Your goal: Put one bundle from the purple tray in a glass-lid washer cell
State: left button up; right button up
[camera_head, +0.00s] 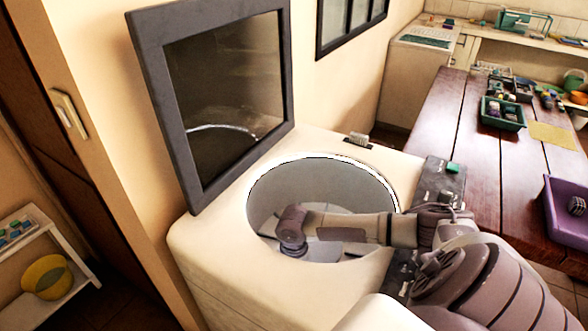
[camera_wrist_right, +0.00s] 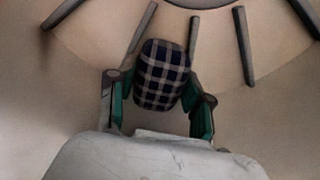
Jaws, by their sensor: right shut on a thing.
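The washer (camera_head: 215,245) stands in the middle of the head view, its dark-framed glass lid (camera_head: 228,90) raised open. My right arm reaches through the round opening into the pale drum (camera_head: 275,190), and the drum wall and my wrist hide the gripper there. In the right wrist view my right gripper (camera_wrist_right: 160,110) is shut on a dark blue and white checked bundle (camera_wrist_right: 163,72), with green-padded fingers on both sides. The bundle is inside the drum; I cannot tell whether it touches the floor. The purple tray (camera_head: 566,228) at the right edge holds another checked bundle (camera_head: 577,205). My left gripper is not in view.
A control panel with a green button (camera_head: 453,167) is at the washer's right. The wooden table (camera_head: 470,130) beyond holds a green tray (camera_head: 502,114) and a yellow cloth (camera_head: 553,135). A yellow bowl (camera_head: 46,277) sits on a low shelf at left. Dark ribs (camera_wrist_right: 243,45) line the drum.

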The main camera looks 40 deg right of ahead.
jog(key=o, duration=1.4)
notch_tip(320, 180, up, 12)
